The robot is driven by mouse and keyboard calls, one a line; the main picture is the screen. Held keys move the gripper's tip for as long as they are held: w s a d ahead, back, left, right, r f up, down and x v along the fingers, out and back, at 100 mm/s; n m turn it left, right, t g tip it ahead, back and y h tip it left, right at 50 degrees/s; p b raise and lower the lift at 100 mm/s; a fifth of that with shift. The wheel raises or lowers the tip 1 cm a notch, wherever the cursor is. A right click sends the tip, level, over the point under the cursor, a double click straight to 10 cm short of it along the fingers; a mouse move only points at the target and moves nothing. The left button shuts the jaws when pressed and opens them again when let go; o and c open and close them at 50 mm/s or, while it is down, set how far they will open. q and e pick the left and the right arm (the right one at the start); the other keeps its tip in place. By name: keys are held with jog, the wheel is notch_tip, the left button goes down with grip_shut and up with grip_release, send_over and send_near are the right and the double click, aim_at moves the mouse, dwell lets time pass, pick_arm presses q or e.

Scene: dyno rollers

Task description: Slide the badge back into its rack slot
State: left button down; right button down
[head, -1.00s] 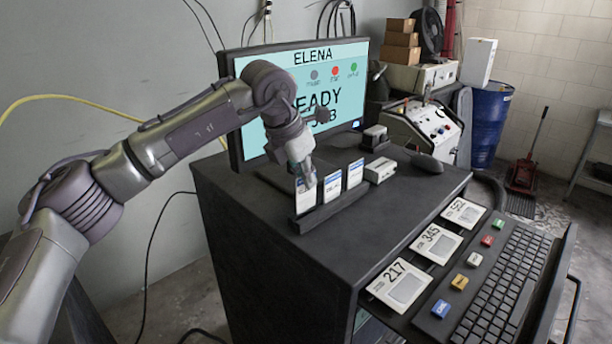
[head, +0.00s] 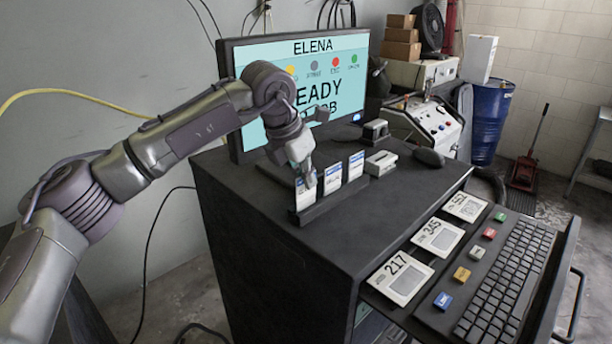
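The black badge rack (head: 328,204) stands on top of the dark cabinet, near its left front edge. Three white badges with blue tops stand in it: the left badge (head: 305,196), the middle badge (head: 333,178) and the right badge (head: 356,166). My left gripper (head: 308,180) reaches down from the left at the top of the left badge. Its fingertips are small and partly overlap the badge, so I cannot tell whether they grip it. The left badge looks upright, its lower edge at the rack. My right gripper is out of view.
A monitor (head: 300,95) reading ELENA and READY stands just behind my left arm. A small grey device (head: 381,163) and a mouse (head: 429,158) lie right of the rack. The pulled-out drawer holds a keyboard (head: 507,275), coloured buttons and numbered cards, including 217 (head: 400,278).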

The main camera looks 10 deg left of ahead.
pick_arm(q)
jog(key=shift+f+b, duration=0.45)
jog(key=shift+f, duration=0.2)
jog(key=c, duration=1.2)
grip_release()
jog(key=shift+c, duration=0.2)
jog(key=shift+r, duration=0.1)
jog(key=v, duration=1.2)
